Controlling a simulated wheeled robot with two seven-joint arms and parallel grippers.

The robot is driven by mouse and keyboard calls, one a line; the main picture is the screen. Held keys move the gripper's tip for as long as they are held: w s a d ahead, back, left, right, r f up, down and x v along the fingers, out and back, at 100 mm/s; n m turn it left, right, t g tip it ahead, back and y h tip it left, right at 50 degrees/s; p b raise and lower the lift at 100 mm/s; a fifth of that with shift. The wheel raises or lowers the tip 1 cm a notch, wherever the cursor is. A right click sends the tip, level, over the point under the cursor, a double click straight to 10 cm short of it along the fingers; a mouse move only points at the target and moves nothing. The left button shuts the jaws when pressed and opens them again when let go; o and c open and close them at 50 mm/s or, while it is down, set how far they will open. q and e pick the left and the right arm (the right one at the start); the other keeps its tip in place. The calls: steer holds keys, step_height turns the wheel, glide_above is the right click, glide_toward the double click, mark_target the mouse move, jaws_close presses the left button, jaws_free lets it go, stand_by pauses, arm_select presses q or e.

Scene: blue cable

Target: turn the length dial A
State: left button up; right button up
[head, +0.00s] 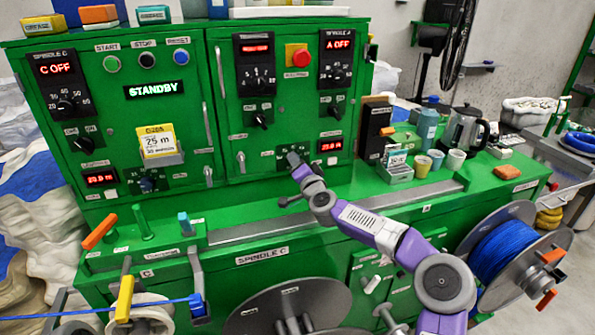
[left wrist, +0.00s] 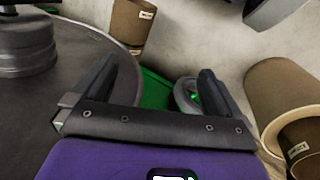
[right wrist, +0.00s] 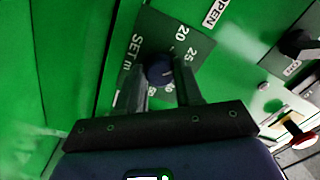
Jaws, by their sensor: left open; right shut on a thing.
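The length dial A is a dark blue knob (right wrist: 158,69) on a grey plate marked "SET m" with numbers such as 20 and 25, in the right wrist view. My right gripper (right wrist: 163,72) is shut on this knob, one finger on each side of it. In the head view my right gripper (head: 293,160) reaches the lower part of the green panel, just left of a red length display (head: 329,145), and hides the knob. My left gripper (left wrist: 157,88) is open and empty in the left wrist view; it does not show in the head view.
A similar dial (head: 147,184) sits lower left with its own display (head: 101,179). A yellow order card (head: 158,141) stands out from the panel. Cups, a kettle (head: 463,128) and a card box (head: 395,168) crowd the ledge at right. Brown cardboard tubes (left wrist: 285,100) lie near my left gripper.

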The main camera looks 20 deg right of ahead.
steer(key=shift+m+b, duration=0.65)
steer(key=shift+m, duration=0.25)
steer(key=o, duration=1)
steer(key=shift+o, duration=0.2)
steer(key=s, duration=0.7)
steer(key=shift+s+d+b, duration=0.25)
steer(key=shift+b, duration=0.2)
steer(key=shift+f, duration=0.1)
